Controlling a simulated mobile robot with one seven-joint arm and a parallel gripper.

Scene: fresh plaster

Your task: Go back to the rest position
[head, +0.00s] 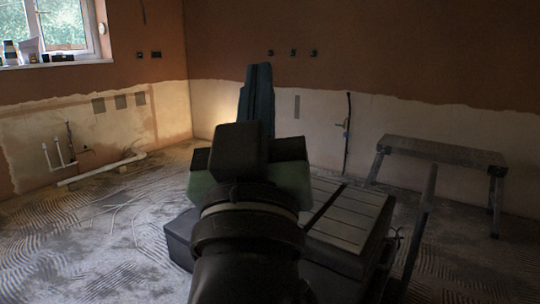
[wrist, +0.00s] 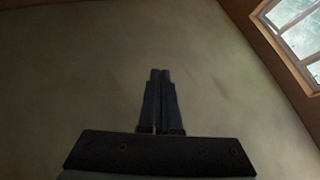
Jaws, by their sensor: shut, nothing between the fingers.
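My gripper (wrist: 161,76) shows in the wrist view with its two dark fingers together and nothing between them. It points up toward the plain ceiling (wrist: 90,60). In the head view my dark arm rises in the lower middle and hides part of the room.
A work bench (head: 440,151) stands by the right wall. White pipes (head: 100,170) lie low at the left wall. A window (head: 65,25) with items on its sill is at the upper left. The dusty floor (head: 90,235) at the left is mostly clear.

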